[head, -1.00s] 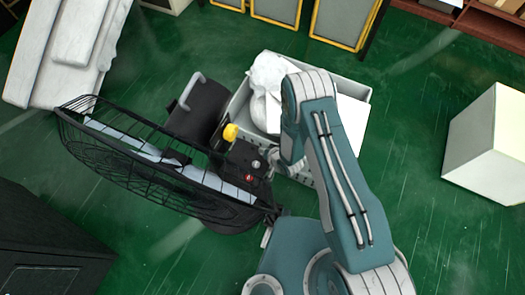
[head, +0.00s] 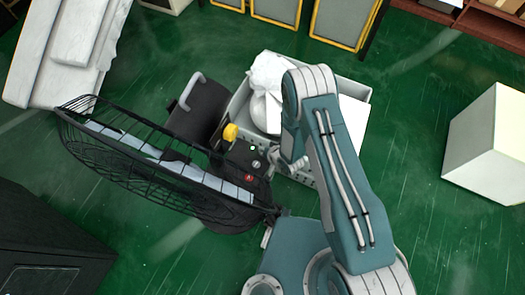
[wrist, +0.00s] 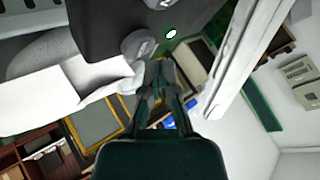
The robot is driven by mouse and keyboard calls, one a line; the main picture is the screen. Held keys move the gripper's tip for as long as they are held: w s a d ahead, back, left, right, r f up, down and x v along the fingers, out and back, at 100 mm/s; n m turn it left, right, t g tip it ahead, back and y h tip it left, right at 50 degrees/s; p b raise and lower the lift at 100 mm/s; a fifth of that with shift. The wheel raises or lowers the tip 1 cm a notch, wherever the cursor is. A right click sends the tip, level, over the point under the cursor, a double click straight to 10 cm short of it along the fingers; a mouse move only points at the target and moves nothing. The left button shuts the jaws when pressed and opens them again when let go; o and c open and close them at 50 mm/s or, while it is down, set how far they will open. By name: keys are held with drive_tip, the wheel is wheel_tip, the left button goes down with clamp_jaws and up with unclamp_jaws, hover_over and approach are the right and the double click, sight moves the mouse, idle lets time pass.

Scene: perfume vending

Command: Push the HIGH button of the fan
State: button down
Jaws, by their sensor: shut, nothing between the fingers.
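The black fan (head: 160,165) with a wire cage stands tilted left of my arm in the head view. Its dark control panel (head: 238,160) has a small green light (head: 253,148), a grey button (head: 256,164) and a red button (head: 249,177). In the wrist view the panel's underside-up edge shows the lit green spot (wrist: 171,33), a grey round button (wrist: 140,44) and another marked button (wrist: 160,4). The labels are too small to tell which is HIGH. My gripper (wrist: 160,70) is shut and empty, close to the grey button; I cannot tell whether they touch.
A yellow knob (head: 230,132) sticks out beside the panel. A grey crate (head: 352,88) with a white bag (head: 268,75) stands behind my arm. A white box (head: 488,140) is at the right. Green floor (head: 420,180) is clear between.

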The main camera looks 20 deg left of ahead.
drive_tip(key=shift+r, duration=2.5)
drive_tip(key=shift+r, duration=0.1)
drive_tip(key=w+d+r+t+h, duration=0.1)
drive_tip(key=w+d+r, duration=0.25)
drive_tip(key=r, duration=0.35)
drive_tip(key=w+d+r+t+h, duration=0.1)
drive_tip(key=w+d+r, duration=0.1)
drive_tip(key=w+r, duration=0.4)
drive_tip(key=w+d+r+m+h, duration=0.1)
drive_tip(key=d+r+h, duration=0.1)
drive_tip(key=d+r, duration=0.45)
drive_tip(key=d+r+h, duration=0.1)
drive_tip(key=d+r, duration=0.3)
drive_tip(key=r, duration=0.6)
drive_tip(key=s+d+r+m+h, duration=0.1)
drive_tip(key=s+d+r+h, duration=0.15)
drive_tip(key=d+r, duration=0.45)
drive_tip(key=s+d+r, duration=0.3)
drive_tip(key=s+r, duration=0.1)
drive_tip(key=s, duration=0.3)
drive_tip(key=s+d+r, duration=0.3)
drive_tip(key=s+r, duration=0.1)
drive_tip(key=s, duration=0.3)
drive_tip(key=s+d+r+m, duration=0.1)
drive_tip(key=s+d+r, duration=0.2)
drive_tip(key=s, duration=0.4)
drive_tip(key=shift+s+d+r+g, duration=0.2)
drive_tip(key=shift+s+r+g, duration=0.2)
drive_tip(key=shift+r, duration=0.5)
